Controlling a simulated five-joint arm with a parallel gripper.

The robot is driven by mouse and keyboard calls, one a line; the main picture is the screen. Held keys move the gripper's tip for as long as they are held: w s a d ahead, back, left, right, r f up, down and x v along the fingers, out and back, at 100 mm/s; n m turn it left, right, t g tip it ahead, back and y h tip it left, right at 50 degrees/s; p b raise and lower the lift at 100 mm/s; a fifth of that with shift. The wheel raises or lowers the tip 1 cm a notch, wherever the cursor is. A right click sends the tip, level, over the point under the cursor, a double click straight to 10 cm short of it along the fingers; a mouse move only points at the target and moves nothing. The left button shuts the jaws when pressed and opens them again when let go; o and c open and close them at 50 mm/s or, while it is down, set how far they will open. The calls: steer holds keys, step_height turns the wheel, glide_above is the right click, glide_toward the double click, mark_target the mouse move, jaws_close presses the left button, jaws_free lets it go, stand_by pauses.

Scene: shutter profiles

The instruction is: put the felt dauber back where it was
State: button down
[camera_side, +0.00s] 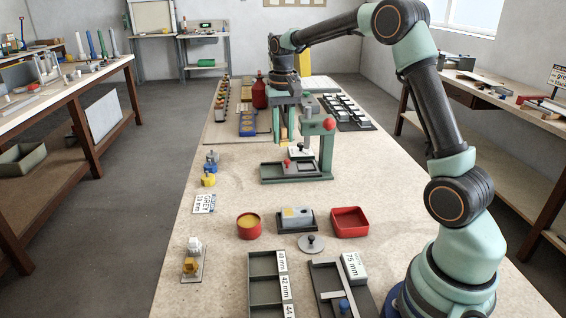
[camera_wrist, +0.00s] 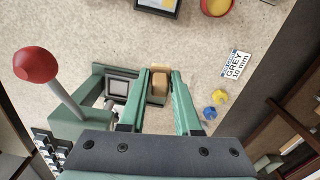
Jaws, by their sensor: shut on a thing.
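The felt dauber (camera_wrist: 160,80), as I take it, is a tan, block-like piece between my fingertips in the wrist view. In the side view it shows as a small yellowish piece (camera_side: 284,134) below the jaws, partly covered by them. My gripper (camera_wrist: 160,74) is shut on it. In the side view my gripper (camera_side: 285,118) points down, above the bench, beside the green press (camera_side: 325,155). The wrist view does not show clearly how high the dauber's lower end is above the bench.
The press has a red-knobbed lever (camera_side: 329,124). A red round pot (camera_side: 249,231) with yellow content, a dark tray (camera_side: 310,230) with a grey block, and a red square tray (camera_side: 350,222) stand nearer. A grey label card (camera_side: 204,203) lies left. Bare bench lies between them.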

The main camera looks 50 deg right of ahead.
mark_target(284, 198)
steer(key=shift+m, duration=0.7)
steer(key=f, duration=0.6)
steer(key=d+f, duration=0.1)
steer(key=f, duration=0.5)
steer(key=w+f, duration=0.1)
steer(key=f, duration=0.5)
steer(key=shift+d+f, duration=0.25)
steer(key=shift+d, duration=0.05)
steer(key=shift+f, duration=0.15)
steer(key=c, duration=0.6)
jaws_free()
